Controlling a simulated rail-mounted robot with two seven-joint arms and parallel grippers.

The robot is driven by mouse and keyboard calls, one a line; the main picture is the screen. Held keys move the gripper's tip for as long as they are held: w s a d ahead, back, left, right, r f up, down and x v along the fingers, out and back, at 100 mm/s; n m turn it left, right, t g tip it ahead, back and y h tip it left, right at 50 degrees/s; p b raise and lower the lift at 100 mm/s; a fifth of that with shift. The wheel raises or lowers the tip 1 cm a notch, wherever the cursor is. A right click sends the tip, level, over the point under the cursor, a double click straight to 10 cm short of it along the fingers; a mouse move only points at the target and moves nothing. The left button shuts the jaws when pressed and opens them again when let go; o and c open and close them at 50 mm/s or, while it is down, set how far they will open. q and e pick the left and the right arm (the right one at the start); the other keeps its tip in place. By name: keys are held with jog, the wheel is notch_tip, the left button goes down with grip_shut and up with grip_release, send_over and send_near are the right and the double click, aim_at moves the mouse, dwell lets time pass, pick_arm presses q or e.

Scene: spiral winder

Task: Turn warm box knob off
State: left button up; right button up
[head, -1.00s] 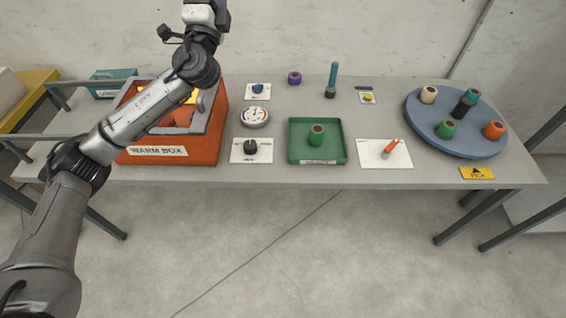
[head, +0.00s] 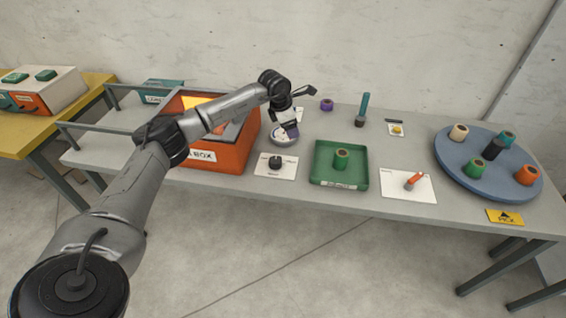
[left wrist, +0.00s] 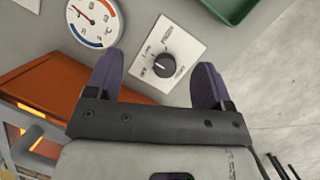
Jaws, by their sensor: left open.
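The warm box (head: 232,152) is an orange box with a grey rim, at the left part of the table, with a glowing inside. Its black knob (head: 275,162) sits on a white plate to the right of the box. In the left wrist view the knob (left wrist: 163,65) lies on its marked plate (left wrist: 182,48), framed by my two purple fingers. My left gripper (head: 291,130) is open and empty, above the table just behind the knob and in front of the gauge. My right gripper is not in view.
A round gauge (head: 283,138) stands behind the knob and also shows in the left wrist view (left wrist: 94,18). A blue turntable (head: 457,165) with several spools is at the far right.

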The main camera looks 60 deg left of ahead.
aim_at(276, 160)
pick_arm(q)
jog(key=s+f+m+g, duration=0.1)
jog(key=s+g, duration=0.3)
jog(key=s, duration=0.1)
jog(key=f+b, duration=0.2)
jog(key=f, duration=0.4)
jog(key=f+b, duration=0.2)
jog(key=f, duration=0.4)
jog(key=shift+s+a, duration=0.15)
jog(key=shift+a, duration=0.05)
jog(key=shift+f, duration=0.85)
